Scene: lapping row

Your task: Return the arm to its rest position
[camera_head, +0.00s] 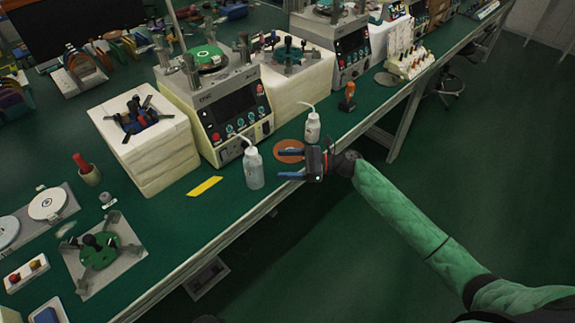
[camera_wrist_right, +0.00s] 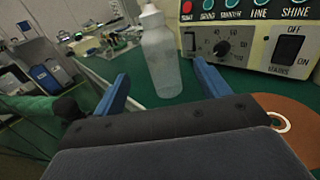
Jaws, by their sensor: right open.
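My right gripper (camera_head: 281,164) reaches in from the lower right over the front edge of the bench. Its blue fingers are spread, also in the wrist view (camera_wrist_right: 160,88), and nothing is between them. A white squeeze bottle (camera_head: 254,169) stands upright on the bench just left of the fingertips; it appears ahead of the open fingers in the wrist view (camera_wrist_right: 161,55). A gap shows between bottle and fingers in the head view. My left gripper is not in view.
An orange disc (camera_head: 289,151) lies on the green bench (camera_head: 225,205) beside the gripper. A second squeeze bottle (camera_head: 313,130) and an orange-handled tool (camera_head: 347,98) stand behind it. A lapping machine (camera_head: 232,115) stands behind the bottles.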

